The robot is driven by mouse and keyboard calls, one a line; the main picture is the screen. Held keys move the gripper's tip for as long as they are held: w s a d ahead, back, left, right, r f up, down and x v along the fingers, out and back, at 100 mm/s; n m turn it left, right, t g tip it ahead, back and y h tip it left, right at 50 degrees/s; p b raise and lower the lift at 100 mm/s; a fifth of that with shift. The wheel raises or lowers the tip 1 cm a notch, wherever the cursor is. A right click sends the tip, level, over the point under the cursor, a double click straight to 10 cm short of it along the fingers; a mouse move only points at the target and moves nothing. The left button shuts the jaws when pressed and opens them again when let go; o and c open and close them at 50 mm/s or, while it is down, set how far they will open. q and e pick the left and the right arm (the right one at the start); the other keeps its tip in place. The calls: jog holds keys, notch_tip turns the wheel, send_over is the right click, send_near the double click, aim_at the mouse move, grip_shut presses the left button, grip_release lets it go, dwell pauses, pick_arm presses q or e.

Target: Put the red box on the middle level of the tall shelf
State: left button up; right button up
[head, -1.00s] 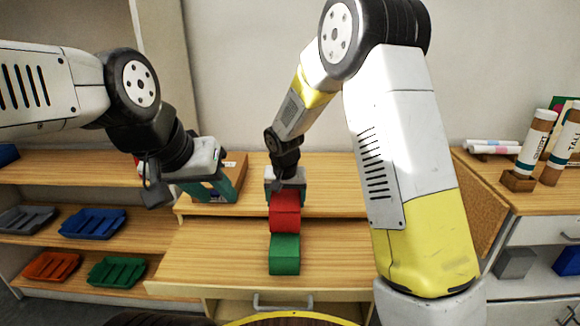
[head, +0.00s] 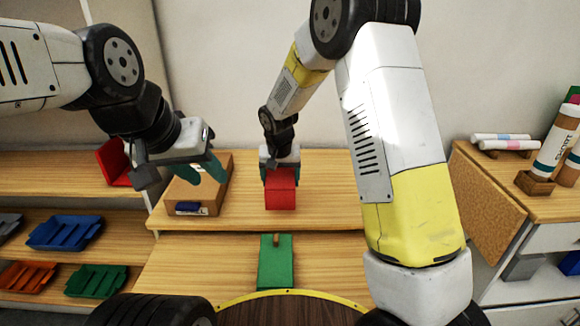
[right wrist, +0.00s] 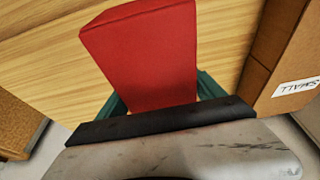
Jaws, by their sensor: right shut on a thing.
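The red box (head: 281,195) is in my right gripper (head: 281,172) in the head view, over the raised back level of the wooden desk. In the right wrist view the red box (right wrist: 150,60) sits between the green fingers of the right gripper (right wrist: 155,100), which is shut on it. My left gripper (head: 202,168) is to the left, above a cardboard box, its green fingers apart and empty. A wooden shelf unit (head: 60,175) with several levels stands at the left; I cannot tell whether it is the tall shelf.
The cardboard box (head: 210,190) stands on the back level. Blue (head: 64,232) and green (head: 97,281) trays are on the left shelves. A side cabinet (head: 550,205) with marker tubes is at the right.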

jog(key=w+d, duration=0.2)
jog(key=w, duration=0.2)
jog(key=w+d+f, duration=0.1)
jog(key=w+d, duration=0.2)
jog(key=w, duration=0.1)
jog(key=w+d, duration=0.3)
jog(key=shift+w+f, duration=0.2)
jog(key=shift+w, duration=0.2)
jog(key=shift+f, duration=1.7)
jog(key=shift+f, duration=0.15)
jog(key=o, duration=1.5)
jog(key=shift+c, duration=0.2)
